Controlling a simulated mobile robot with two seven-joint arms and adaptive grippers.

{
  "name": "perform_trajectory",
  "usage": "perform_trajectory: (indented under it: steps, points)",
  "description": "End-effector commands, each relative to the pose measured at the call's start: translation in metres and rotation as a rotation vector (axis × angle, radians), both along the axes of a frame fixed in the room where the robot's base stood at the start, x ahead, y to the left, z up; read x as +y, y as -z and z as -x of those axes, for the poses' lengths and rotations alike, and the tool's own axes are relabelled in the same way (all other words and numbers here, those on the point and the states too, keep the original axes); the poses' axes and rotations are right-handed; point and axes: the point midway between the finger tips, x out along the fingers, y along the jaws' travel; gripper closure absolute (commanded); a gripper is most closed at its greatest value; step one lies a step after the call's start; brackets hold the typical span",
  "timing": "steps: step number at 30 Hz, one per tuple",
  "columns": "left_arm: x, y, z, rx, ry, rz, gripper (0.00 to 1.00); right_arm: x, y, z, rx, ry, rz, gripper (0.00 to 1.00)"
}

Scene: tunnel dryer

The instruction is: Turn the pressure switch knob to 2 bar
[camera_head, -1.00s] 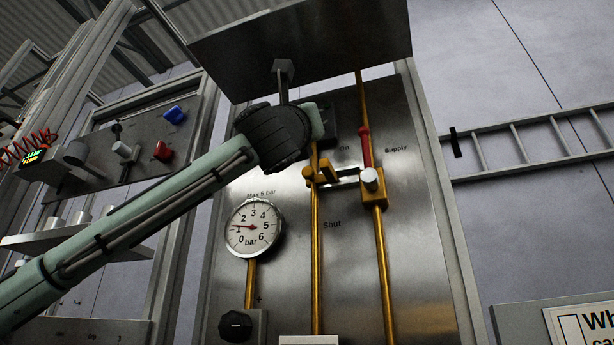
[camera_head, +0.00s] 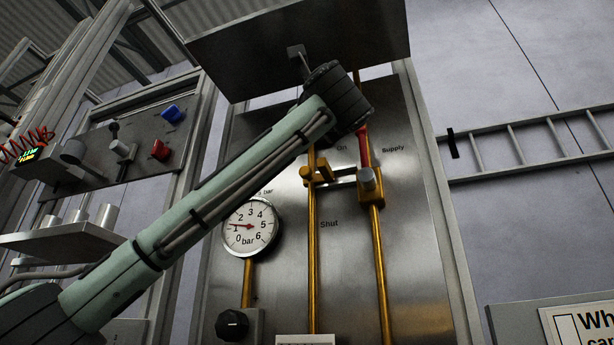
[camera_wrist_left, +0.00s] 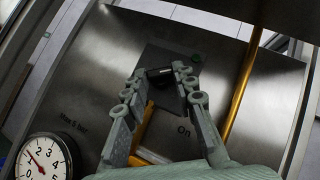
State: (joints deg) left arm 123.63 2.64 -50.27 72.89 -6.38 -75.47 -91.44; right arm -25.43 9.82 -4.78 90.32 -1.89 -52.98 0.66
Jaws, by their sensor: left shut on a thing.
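In the left wrist view, the fingers of my left gripper (camera_wrist_left: 160,76) are closed around a small black knob (camera_wrist_left: 160,71) on a dark box (camera_wrist_left: 168,92) on the steel panel. Any scale on the knob is too small to read. In the head view my wrist and forearm cover this box and the fingertips. A round white pressure gauge (camera_head: 250,226) hangs left of the pipes, its needle near 1 bar; it also shows in the left wrist view (camera_wrist_left: 42,162). Another black knob (camera_head: 232,325) sits below the gauge. I cannot tell which knob the task names.
A metal plate (camera_head: 300,45) overhangs above. A ladder (camera_head: 530,140) is on the right wall.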

Motion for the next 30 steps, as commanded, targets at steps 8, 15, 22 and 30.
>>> perform_trajectory:
  steps: [8,15,22,30]
  points:
    - [-0.002,-0.002,0.0,0.036,0.001,0.107,1.0,-0.001,0.011,0.014,0.024,-0.008,0.004,0.6]
    - [-0.002,-0.002,0.001,0.042,0.001,0.135,1.0,-0.005,0.009,0.007,0.011,-0.013,0.011,0.6]
    - [-0.001,-0.003,0.001,0.042,0.001,0.135,1.0,-0.007,0.006,-0.002,-0.001,-0.015,0.014,0.6]
    - [-0.001,-0.002,0.001,0.042,0.001,0.135,0.52,-0.006,0.007,0.002,0.006,-0.014,0.014,0.6]
